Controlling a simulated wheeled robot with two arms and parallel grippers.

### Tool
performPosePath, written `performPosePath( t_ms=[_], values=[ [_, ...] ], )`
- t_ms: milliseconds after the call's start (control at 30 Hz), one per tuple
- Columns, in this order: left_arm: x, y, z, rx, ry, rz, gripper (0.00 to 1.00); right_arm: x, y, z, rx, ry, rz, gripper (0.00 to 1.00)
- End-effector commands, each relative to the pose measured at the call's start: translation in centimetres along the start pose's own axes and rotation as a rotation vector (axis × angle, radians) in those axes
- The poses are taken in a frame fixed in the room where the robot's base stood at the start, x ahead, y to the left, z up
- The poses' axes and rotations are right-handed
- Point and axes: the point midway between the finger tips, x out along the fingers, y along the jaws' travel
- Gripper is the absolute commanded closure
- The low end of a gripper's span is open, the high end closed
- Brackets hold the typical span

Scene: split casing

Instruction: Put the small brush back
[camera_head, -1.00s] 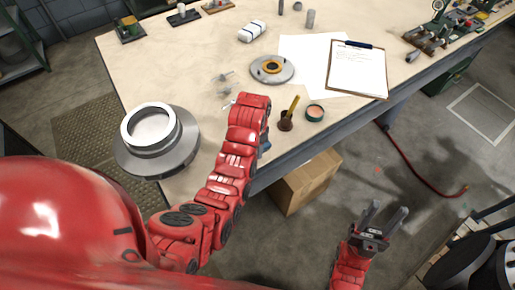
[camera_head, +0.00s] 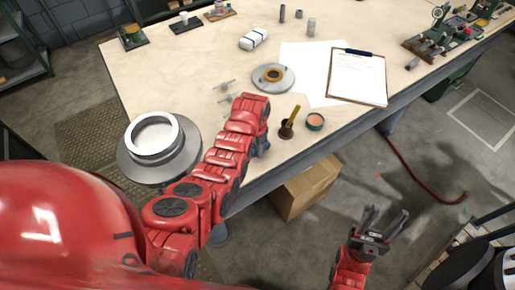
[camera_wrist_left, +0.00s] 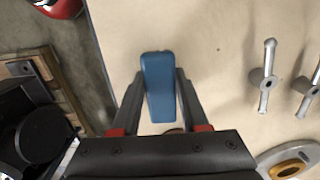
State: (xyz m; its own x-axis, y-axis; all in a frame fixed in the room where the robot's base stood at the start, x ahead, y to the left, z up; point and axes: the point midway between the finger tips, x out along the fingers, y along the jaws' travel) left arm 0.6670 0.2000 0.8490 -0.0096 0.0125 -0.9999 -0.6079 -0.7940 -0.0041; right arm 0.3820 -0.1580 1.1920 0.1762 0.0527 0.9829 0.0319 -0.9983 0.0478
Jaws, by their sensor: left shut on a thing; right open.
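My left gripper (camera_wrist_left: 158,95) is shut on a blue, rounded block-shaped thing (camera_wrist_left: 157,85) in the left wrist view. I cannot tell whether this is the small brush or its handle. In the head view a bit of blue (camera_head: 264,146) shows by my left wrist at the table's front edge; the fingers are mostly hidden there. My right gripper (camera_head: 386,215) is open and empty, off the table at the lower right.
A green-rimmed round tin (camera_head: 315,122) stands right of the pot. A grey flange disc (camera_head: 273,77), a clipboard (camera_head: 357,80) and a large grey casing (camera_head: 158,152) are on the table (camera_head: 180,75). A cardboard box (camera_head: 304,188) is on the floor below the edge.

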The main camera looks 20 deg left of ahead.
Motion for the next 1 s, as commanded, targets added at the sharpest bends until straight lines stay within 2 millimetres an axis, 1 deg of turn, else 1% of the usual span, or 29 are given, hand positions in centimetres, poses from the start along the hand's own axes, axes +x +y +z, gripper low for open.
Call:
performPosePath(
  t_ms=[33,133,300,500,633,667,700,800,1000],
  values=[
    [0.7,0.1,0.0,-0.001,-0.002,0.002,1.00,-0.4,0.0,0.1,0.000,-0.001,0.000,0.50],
    [1.3,0.0,0.0,-0.005,-0.001,0.005,1.00,-0.6,0.0,0.1,0.000,-0.001,0.000,0.50],
    [1.8,-0.1,-0.4,-0.007,0.000,0.007,1.00,-0.6,0.0,0.1,0.000,-0.001,0.000,0.50],
    [1.8,-0.2,-0.5,-0.006,0.001,0.006,1.00,-0.6,0.0,0.1,0.000,-0.001,0.000,0.50],
    [2.2,-0.2,-0.5,-0.005,0.001,0.006,1.00,-1.1,-0.1,0.2,0.000,-0.001,0.000,0.50],
    [2.0,-0.2,-0.5,-0.005,0.001,0.005,0.51,-0.9,0.0,0.2,0.000,-0.001,0.000,0.50],
    [2.0,-0.2,-0.5,-0.005,0.002,0.005,0.43,-0.8,0.0,0.1,0.000,0.000,0.000,0.50],
    [2.0,-0.2,-0.5,-0.005,0.001,0.005,0.26,-0.8,0.0,0.1,0.000,0.000,0.000,0.50],
    [2.0,-0.2,-0.5,-0.005,0.001,0.004,0.26,-0.9,0.0,0.2,0.000,-0.001,0.000,0.50]
  ],
)
